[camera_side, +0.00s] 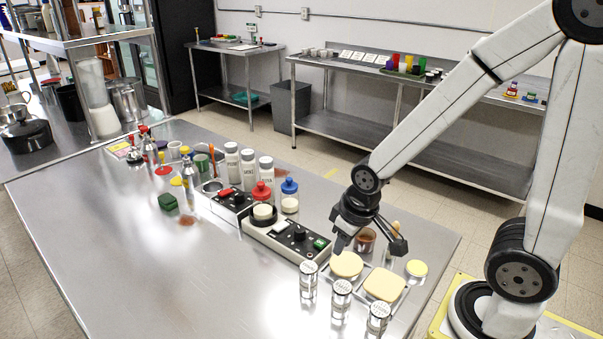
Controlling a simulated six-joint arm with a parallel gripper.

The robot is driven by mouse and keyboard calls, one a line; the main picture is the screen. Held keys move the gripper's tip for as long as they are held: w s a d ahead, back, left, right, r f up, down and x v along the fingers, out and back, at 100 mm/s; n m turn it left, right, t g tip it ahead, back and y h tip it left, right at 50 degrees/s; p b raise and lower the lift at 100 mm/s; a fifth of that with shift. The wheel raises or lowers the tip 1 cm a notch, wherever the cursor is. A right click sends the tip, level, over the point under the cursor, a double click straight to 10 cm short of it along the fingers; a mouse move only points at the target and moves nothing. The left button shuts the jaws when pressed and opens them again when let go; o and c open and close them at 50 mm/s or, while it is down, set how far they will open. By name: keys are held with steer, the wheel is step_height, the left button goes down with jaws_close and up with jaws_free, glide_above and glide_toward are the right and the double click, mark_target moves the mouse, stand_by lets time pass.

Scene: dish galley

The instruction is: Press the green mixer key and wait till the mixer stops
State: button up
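The mixer (264,232) is a long grey box on the steel table with a black ring and a pale cup at its left end. Dark knobs sit along its top. A small green key (320,244) is at its right end. My gripper (369,246) is just right of the green key, with its two dark fingers spread apart and nothing seen held between them. The left fingertip looks close to the key, but I cannot tell whether it touches anything. Whether the mixer is running cannot be told.
A tray with pale round-edged pieces (384,284) lies below my gripper, with a brown cup (366,239) behind. Several clear labelled jars (341,299) stand in front. White bottles (248,168) and red- and blue-capped bottles stand behind the mixer. The table's front left is clear.

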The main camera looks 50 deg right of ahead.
jaws_close()
stand_by(1.3)
